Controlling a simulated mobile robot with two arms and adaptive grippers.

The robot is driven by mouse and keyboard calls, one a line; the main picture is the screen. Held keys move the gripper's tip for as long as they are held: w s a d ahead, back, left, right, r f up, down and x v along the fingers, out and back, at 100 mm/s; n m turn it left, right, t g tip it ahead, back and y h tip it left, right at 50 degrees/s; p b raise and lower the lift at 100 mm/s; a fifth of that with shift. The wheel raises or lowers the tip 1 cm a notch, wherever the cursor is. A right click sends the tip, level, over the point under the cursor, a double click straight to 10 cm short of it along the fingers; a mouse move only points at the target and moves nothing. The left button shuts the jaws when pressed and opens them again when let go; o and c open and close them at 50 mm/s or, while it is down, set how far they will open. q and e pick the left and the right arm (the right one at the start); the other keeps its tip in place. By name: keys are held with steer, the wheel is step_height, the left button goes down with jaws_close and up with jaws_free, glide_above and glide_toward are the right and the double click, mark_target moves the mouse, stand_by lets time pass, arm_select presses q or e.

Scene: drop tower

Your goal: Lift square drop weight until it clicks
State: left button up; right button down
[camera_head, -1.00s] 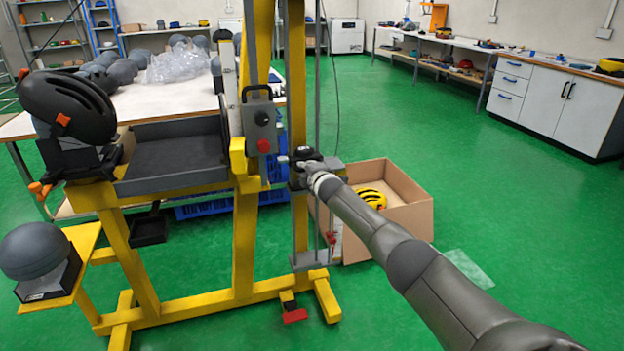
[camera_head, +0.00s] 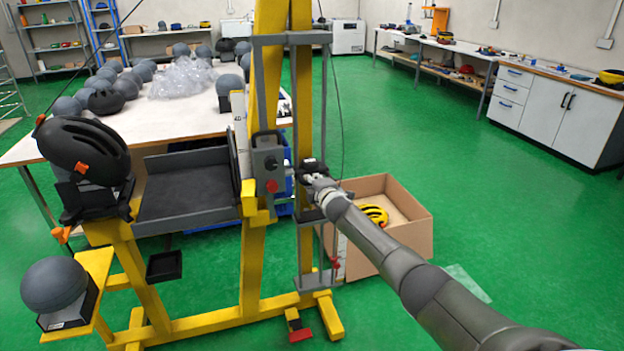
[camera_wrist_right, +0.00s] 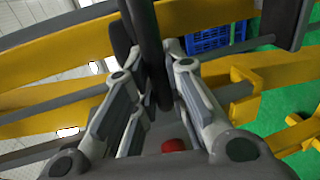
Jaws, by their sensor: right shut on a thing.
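The square drop weight (camera_head: 311,164) is a small dark block on the tower's grey vertical guide rails. My right gripper (camera_head: 309,177) comes in from the right and is shut on it; its fingers hide much of it. In the right wrist view the two fingers (camera_wrist_right: 150,80) close around a dark bar. The weight hangs between the rails, well above the grey base plate (camera_head: 318,281). The latch is not clear in these views. My left gripper is not in view.
Left of the rails are the yellow frame (camera_head: 252,262) and a control box with a red button (camera_head: 272,186). A black helmet (camera_head: 84,150) sits further left. A cardboard box (camera_head: 405,243) with a yellow helmet stands close behind my right arm. Green floor is clear to the right.

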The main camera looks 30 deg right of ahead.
mark_target(312, 171)
steer(key=shift+w+a+r+p, duration=0.1)
steer(key=shift+r+p, duration=0.4)
steer(key=shift+r, duration=0.65)
steer(key=shift+w+a+r+p, duration=0.1)
steer(key=shift+r+p, duration=0.4)
steer(key=shift+r, duration=0.6)
steer(key=c, duration=1.5)
jaws_free()
steer(key=shift+o, duration=0.2)
steer(key=shift+s+f, duration=0.15)
steer(key=shift+f, duration=0.05)
steer(key=v, duration=1.1)
steer(key=shift+s, duration=0.45)
